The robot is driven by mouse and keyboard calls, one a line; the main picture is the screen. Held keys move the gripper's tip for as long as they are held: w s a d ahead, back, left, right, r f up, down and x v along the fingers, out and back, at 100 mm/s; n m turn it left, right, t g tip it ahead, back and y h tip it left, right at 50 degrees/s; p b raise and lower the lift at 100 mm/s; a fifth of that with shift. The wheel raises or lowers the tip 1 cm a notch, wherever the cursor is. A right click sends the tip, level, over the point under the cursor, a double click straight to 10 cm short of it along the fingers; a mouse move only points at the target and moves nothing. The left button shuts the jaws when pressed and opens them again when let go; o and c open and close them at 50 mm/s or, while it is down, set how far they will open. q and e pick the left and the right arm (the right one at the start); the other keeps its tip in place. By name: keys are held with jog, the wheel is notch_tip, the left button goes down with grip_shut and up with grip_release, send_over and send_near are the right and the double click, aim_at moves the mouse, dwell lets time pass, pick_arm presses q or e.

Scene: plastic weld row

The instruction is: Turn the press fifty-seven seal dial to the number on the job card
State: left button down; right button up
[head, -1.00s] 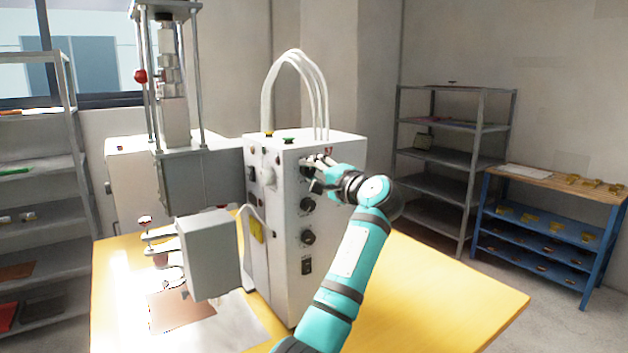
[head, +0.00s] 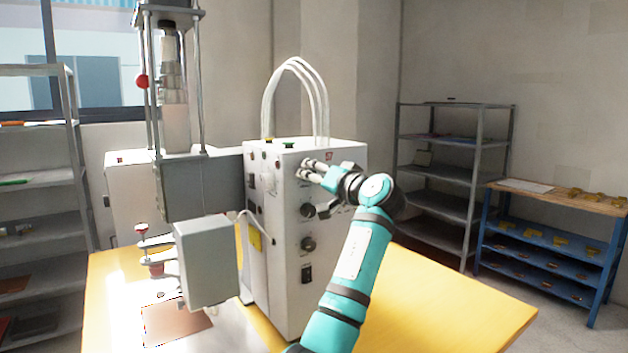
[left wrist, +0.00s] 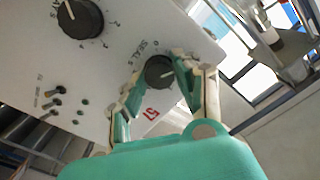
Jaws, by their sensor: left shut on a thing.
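In the left wrist view the seal dial (left wrist: 160,72) is a dark round knob beside "SEAL" lettering, near the red 57 label (left wrist: 150,112). My left gripper (head: 308,170) is at the top of the box's front face, shut on the seal dial with a finger on either side. I cannot pick out a job card. My right gripper is not in view.
Below the gripper are more black knobs (head: 308,243) and a switch (head: 307,273). The press column (head: 180,110) and a grey block (head: 207,262) stand left of the box. A yellow tag (head: 255,239) is on its side. The table's right part is clear.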

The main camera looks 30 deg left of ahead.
pick_arm(q)
jog(key=shift+f+n, duration=0.3)
jog(key=c, duration=1.4)
grip_release()
jog(key=o, duration=0.4)
jog(key=shift+r, duration=0.2)
jog(key=shift+o, duration=0.2)
jog(key=v, duration=1.2)
